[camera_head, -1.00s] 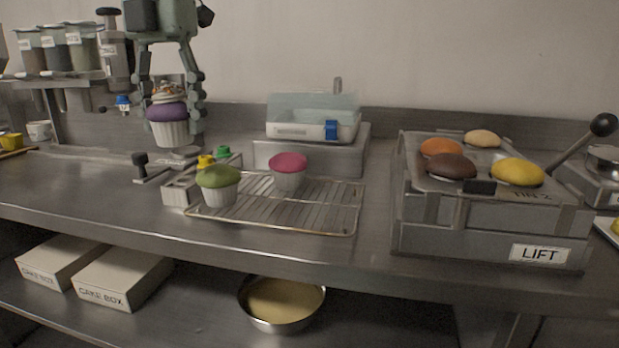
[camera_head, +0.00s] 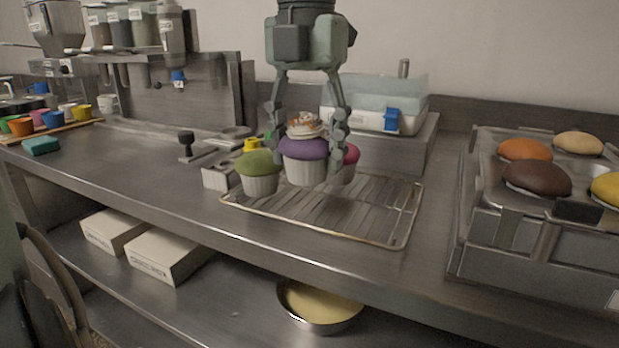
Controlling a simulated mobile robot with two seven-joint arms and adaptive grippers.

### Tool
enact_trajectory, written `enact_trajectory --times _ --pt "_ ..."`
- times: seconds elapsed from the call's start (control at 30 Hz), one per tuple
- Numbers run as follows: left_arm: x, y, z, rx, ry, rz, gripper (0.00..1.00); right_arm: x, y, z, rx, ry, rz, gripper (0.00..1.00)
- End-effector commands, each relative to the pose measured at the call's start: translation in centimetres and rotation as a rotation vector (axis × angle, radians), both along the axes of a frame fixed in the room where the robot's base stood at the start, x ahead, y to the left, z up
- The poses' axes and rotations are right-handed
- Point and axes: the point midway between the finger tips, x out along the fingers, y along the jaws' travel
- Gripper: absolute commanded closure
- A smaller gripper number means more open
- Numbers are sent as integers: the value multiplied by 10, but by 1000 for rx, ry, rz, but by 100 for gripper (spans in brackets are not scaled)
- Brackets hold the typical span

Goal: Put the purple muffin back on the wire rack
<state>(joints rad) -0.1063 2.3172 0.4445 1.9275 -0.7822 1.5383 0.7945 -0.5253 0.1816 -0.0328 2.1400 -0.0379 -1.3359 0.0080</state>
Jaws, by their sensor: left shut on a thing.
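My left gripper (camera_head: 310,135) is shut on the purple muffin (camera_head: 305,165), which has a white ribbed cup and a swirled topping. It holds the muffin upright over the wire rack (camera_head: 385,215); I cannot tell whether the cup touches the rack. The green muffin (camera_head: 260,172) stands on the rack's left part, just left of the purple one. The pink muffin (camera_head: 350,156) shows behind and to the right, partly hidden by the purple muffin and my gripper. My right gripper is not in view.
The rack's front and right are bare. A clear-lidded box (camera_head: 375,112) is behind the rack. A small block with coloured knobs (camera_head: 220,176) stands at the rack's left. Several coloured cups (camera_head: 52,119) stand far left.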

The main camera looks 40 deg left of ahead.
Motion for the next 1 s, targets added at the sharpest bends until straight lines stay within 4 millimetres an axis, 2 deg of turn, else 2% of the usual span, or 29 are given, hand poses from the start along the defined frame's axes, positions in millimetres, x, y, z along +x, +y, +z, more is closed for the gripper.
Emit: enact_trajectory --times 0.17,0.4,0.83,0.87,0.9,1.0 --pt "-1 -4 -10 0 2 0 60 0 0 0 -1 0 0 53" --pt "-1 -4 -41 -1 1 0 60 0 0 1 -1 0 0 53" --pt "-1 -4 -46 -1 -1 1 60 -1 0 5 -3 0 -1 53" --pt "-1 -4 -45 -1 -1 1 40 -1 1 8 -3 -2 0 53" --pt "-1 -4 -45 -1 0 1 35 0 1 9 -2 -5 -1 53" --pt "-1 -4 -45 -1 0 1 35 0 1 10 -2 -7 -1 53"
